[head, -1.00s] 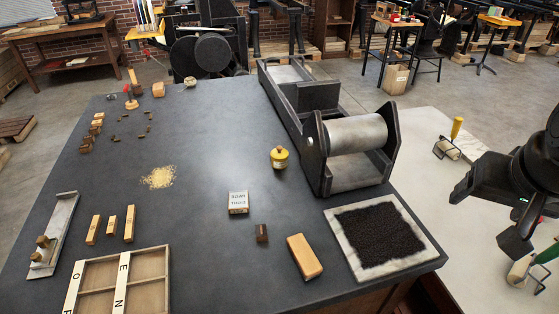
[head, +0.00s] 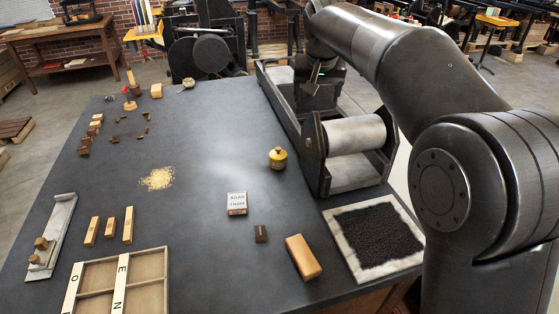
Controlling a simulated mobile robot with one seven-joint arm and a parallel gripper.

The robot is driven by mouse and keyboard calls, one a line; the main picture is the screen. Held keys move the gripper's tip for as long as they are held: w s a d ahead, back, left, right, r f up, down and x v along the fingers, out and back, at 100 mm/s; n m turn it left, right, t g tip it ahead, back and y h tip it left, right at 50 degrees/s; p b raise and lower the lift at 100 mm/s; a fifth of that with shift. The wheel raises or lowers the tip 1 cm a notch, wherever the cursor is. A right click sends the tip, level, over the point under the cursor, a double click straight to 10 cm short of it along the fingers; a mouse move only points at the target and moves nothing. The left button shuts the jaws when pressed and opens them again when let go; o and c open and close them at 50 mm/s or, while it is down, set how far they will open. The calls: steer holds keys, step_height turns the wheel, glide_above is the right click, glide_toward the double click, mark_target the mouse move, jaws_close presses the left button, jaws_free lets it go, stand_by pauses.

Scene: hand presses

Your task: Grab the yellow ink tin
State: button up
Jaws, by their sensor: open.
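The yellow ink tin (head: 278,159) stands upright on the dark table (head: 200,195), right of the middle, just left of the black proof press (head: 322,160). It is small and round with a knob on top. Nothing touches it. My arm reaches in from the right and passes over the far side of the press. My gripper (head: 313,82) hangs over the far part of the press, beyond the tin and apart from it. It is open and holds nothing that I can see; the arm hides part of it.
A printed white box (head: 237,203), a small dark block (head: 261,233) and a wooden block (head: 303,257) lie nearer than the tin. The black-covered slab (head: 377,237) lies at the right. Sawdust-like crumbs (head: 157,178) lie left. The table between crumbs and tin is clear.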

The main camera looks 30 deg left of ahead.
steer(key=a+f, duration=0.4)
steer(key=a, duration=0.6)
glide_toward(278, 154)
steer(key=shift+n, duration=0.4)
steer(key=x, duration=0.5)
steer(key=shift+d+f, duration=0.35)
steer(key=shift+f, duration=0.15)
steer(key=x, duration=0.4)
steer(key=a+x, duration=0.1)
steer(key=x, duration=0.1)
steer(key=shift+d+r, duration=0.1)
steer(key=shift+r, duration=0.05)
steer(key=c, duration=1.2)
steer(key=shift+r, duration=0.15)
